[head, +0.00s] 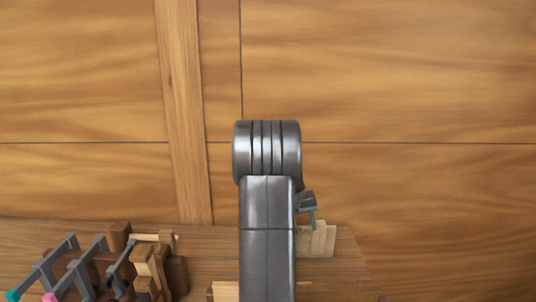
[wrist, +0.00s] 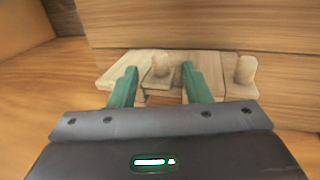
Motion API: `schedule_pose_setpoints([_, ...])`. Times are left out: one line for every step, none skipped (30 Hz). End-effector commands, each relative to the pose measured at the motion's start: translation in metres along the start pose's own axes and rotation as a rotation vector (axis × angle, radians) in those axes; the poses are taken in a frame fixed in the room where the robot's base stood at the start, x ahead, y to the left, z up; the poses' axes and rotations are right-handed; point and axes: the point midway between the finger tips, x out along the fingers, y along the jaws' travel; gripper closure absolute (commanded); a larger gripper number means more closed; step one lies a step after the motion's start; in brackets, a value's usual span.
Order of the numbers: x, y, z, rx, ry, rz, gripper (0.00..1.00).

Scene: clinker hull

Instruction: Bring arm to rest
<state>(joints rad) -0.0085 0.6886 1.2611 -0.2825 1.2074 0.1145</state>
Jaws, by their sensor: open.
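In the wrist view, my gripper (wrist: 155,84) points forward with two green fingers spread apart. A light wooden piece with two upright pegs (wrist: 245,70) lies just beyond the fingertips. One peg (wrist: 160,63) shows between the fingers, and I cannot tell whether anything touches it. In the head view, my dark grey arm fills the centre and hides most of the gripper. Only a bit of green finger shows at its right, beside pale wooden pieces (head: 318,241).
In the head view, a cluster of brown wooden blocks (head: 150,262) and grey clamps (head: 62,262) stands at the lower left. A wood-panelled wall (head: 390,75) rises behind the wooden surface (head: 345,275). The surface right of the pale pieces looks clear.

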Motion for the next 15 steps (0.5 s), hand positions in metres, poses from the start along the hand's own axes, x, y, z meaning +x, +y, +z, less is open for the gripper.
schedule_pose_setpoints([-0.011, -0.001, -0.001, 0.000, 0.005, 0.000, 0.56])
schedule_pose_setpoints([-0.017, -0.001, -0.001, 0.000, 0.004, 0.000, 0.56])
schedule_pose_setpoints([-0.025, -0.001, -0.001, 0.001, 0.005, -0.001, 0.56])
schedule_pose_setpoints([-0.031, -0.001, -0.001, 0.001, 0.004, -0.001, 0.56])
schedule_pose_setpoints([-0.037, 0.000, -0.001, 0.001, 0.004, -0.001, 0.56])
schedule_pose_setpoints([-0.045, 0.000, -0.001, 0.002, 0.004, -0.001, 0.56])
schedule_pose_setpoints([-0.051, 0.000, -0.001, 0.002, 0.004, -0.001, 0.56])
schedule_pose_setpoints([-0.057, -0.001, -0.001, 0.001, 0.004, -0.001, 0.56])
schedule_pose_setpoints([-0.065, -0.001, -0.001, 0.001, 0.003, -0.001, 0.56])
schedule_pose_setpoints([-0.071, -0.001, -0.001, 0.001, 0.004, -0.002, 0.56])
schedule_pose_setpoints([-0.077, -0.001, 0.000, 0.001, 0.003, -0.001, 0.56])
schedule_pose_setpoints([-0.086, -0.001, 0.000, 0.001, 0.005, -0.002, 0.56])
schedule_pose_setpoints([-0.081, -0.001, 0.001, 0.000, -0.003, -0.001, 0.56])
schedule_pose_setpoints([-0.072, 0.000, 0.001, 0.000, -0.006, -0.001, 0.56])
schedule_pose_setpoints([-0.063, 0.000, 0.001, 0.000, -0.007, -0.001, 0.56])
